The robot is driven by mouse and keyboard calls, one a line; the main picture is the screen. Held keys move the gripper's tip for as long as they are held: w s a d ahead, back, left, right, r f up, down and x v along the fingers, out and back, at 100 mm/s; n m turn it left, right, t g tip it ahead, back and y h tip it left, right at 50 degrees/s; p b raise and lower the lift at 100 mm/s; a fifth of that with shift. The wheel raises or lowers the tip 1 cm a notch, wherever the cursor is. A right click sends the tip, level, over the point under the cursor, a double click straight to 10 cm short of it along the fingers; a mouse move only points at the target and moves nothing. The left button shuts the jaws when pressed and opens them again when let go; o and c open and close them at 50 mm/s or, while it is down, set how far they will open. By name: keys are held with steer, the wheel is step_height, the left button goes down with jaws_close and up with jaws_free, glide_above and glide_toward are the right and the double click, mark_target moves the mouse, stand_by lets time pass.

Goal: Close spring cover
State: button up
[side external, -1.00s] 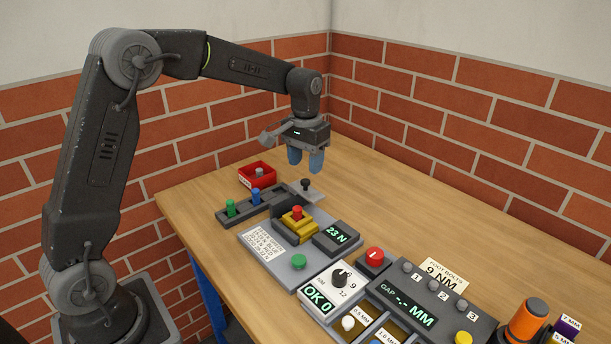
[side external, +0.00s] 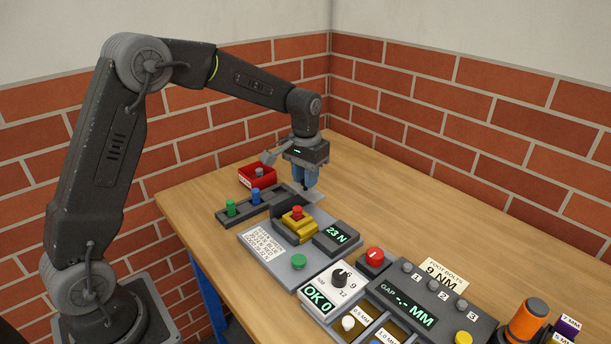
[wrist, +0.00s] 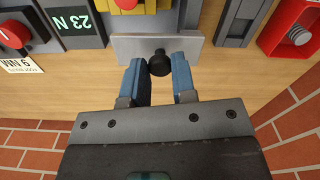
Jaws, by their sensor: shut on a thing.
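The spring cover looks like a flat grey plate (side external: 317,200) with a black knob, behind the yellow block with a red knob (side external: 297,212). The plate also shows in the wrist view (wrist: 125,48), and its black knob (wrist: 159,66) sits between my fingertips. My gripper (side external: 305,187) points down, its blue fingers shut on the black knob; it also shows in the wrist view (wrist: 159,62). The plate appears lying open, extending back from the fixture. The knob is mostly hidden by the fingers in the side view.
A grey rack with a green spring piece (side external: 230,207) and a blue one (side external: 255,195) stands left of the fixture. A red bin (side external: 250,180) is behind it. A 23 N display (side external: 336,236) and green button (side external: 298,261) are in front. The table's back right is clear.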

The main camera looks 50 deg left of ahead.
jaws_close()
steer(key=shift+s, duration=2.7)
steer(key=o, duration=0.6)
jaws_free()
steer(key=shift+o, duration=0.2)
step_height(320, 180, up, 14)
